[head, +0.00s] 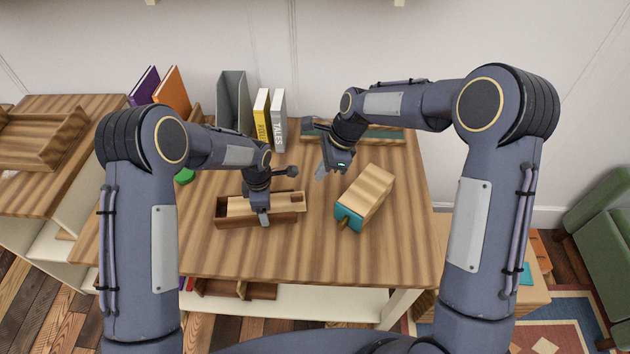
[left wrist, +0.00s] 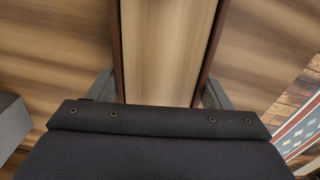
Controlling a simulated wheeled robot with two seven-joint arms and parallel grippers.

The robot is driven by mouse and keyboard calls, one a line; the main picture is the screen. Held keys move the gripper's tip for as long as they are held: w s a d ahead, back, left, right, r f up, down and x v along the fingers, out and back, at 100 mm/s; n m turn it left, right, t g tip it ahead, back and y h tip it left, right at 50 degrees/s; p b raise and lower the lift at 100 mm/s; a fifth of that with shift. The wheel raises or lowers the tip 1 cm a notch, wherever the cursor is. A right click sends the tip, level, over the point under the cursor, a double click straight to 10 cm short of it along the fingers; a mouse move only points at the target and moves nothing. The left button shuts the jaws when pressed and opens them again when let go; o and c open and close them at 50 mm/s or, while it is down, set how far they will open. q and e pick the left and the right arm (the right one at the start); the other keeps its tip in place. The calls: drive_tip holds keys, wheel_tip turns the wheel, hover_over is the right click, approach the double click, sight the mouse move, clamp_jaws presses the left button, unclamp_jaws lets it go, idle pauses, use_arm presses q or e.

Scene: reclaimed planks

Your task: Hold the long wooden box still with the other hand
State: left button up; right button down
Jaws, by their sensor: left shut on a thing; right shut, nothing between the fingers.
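The long wooden box (head: 232,222) lies on the plank table, with dark brown walls and a paler wooden top panel. A small dark opening shows at its right end. My left gripper (head: 263,215) reaches down over the middle of the box and is shut on it. In the left wrist view the dark-edged box (left wrist: 168,50) runs between the two fingers, one at each long side. My right gripper (head: 321,172) is shut and empty, above the table to the right of the box and apart from it.
A wooden block with a teal end (head: 370,190) stands right of the box. A green object (head: 184,176) is partly hidden by my left arm. Books (head: 262,117) and a grey file holder (head: 232,100) stand at the back. A long tray (head: 385,135) lies behind my right gripper. The front table is clear.

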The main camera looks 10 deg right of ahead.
sight(303, 198)
drive_tip(key=d+y, duration=0.1)
drive_tip(key=d, duration=0.1)
drive_tip(key=d+y, duration=0.1)
drive_tip(key=d, duration=0.2)
drive_tip(key=d+f+y, duration=0.1)
drive_tip(key=d+y, duration=0.1)
drive_tip(key=d, duration=0.1)
drive_tip(key=shift+s+d, duration=0.1)
drive_tip(key=shift+s, duration=0.05)
drive_tip(key=shift+d, duration=0.25)
drive_tip(key=shift+f+y, duration=0.25)
drive_tip(key=shift+y, duration=0.05)
drive_tip(key=x, duration=0.9)
drive_tip(key=shift+a+f, duration=0.2)
drive_tip(key=shift+a, duration=0.1)
drive_tip(key=a, duration=0.3)
drive_tip(key=shift+a+r, duration=0.1)
drive_tip(key=shift+a, duration=0.3)
